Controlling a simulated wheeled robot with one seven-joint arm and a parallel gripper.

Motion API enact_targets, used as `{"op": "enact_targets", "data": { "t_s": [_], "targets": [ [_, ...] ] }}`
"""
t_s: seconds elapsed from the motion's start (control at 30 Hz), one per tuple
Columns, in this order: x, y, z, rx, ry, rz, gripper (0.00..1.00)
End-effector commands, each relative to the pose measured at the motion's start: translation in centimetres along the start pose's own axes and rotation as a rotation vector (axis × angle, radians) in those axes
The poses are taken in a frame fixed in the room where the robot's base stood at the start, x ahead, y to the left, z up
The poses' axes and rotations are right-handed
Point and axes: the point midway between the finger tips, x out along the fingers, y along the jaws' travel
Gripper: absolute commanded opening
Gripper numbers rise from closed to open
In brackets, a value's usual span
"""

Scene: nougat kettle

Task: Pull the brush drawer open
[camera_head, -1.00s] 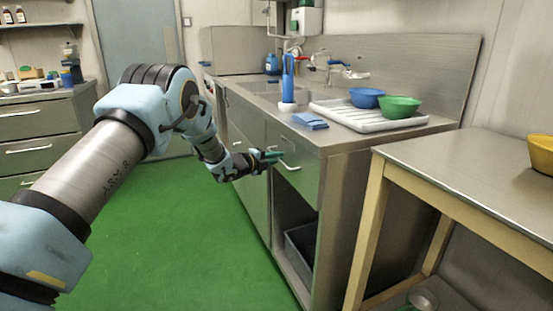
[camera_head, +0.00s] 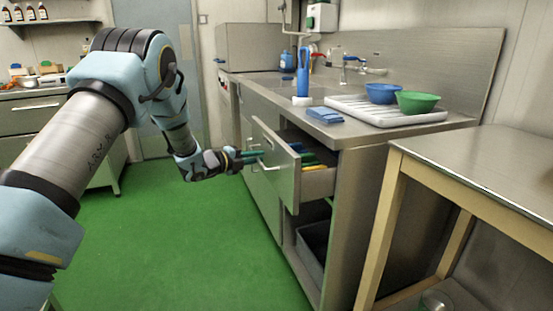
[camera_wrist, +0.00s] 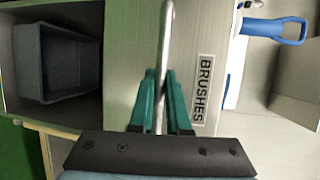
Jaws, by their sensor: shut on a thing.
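The brush drawer (camera_head: 275,168) is a steel drawer in the sink unit, standing partly open in the head view. Coloured brush handles (camera_head: 308,158), green, blue and yellow, show inside it. In the wrist view its front (camera_wrist: 198,50) carries a "BRUSHES" label (camera_wrist: 202,88) and a metal bar handle (camera_wrist: 164,40). My gripper (camera_head: 252,158) is at the handle; in the wrist view its green fingers (camera_wrist: 160,88) are shut on the bar, one on each side.
An open bay with a grey bin (camera_head: 314,245) lies below the drawer. A blue cloth (camera_head: 324,115), a white draining tray (camera_head: 385,110), a blue bowl (camera_head: 382,93) and a green bowl (camera_head: 417,102) are on the counter. A steel-topped table (camera_head: 490,165) stands right. Green floor is clear at left.

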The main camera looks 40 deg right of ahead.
Motion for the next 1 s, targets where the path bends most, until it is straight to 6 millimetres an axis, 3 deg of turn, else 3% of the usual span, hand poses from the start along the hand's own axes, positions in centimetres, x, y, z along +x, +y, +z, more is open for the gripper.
{"op": "enact_targets", "data": {
  "t_s": [0.2, 0.5, 0.7, 1.0],
  "targets": [
    [-5.6, 1.6, 2.5, -0.001, -0.007, 0.003, 0.00],
    [-11.2, 2.7, 4.7, 0.001, -0.004, 0.001, 0.00],
    [-13.1, 3.1, 5.5, -0.001, -0.003, 0.001, 0.00],
    [-13.9, 3.2, 5.8, -0.001, -0.001, 0.002, 0.00]
  ]
}}
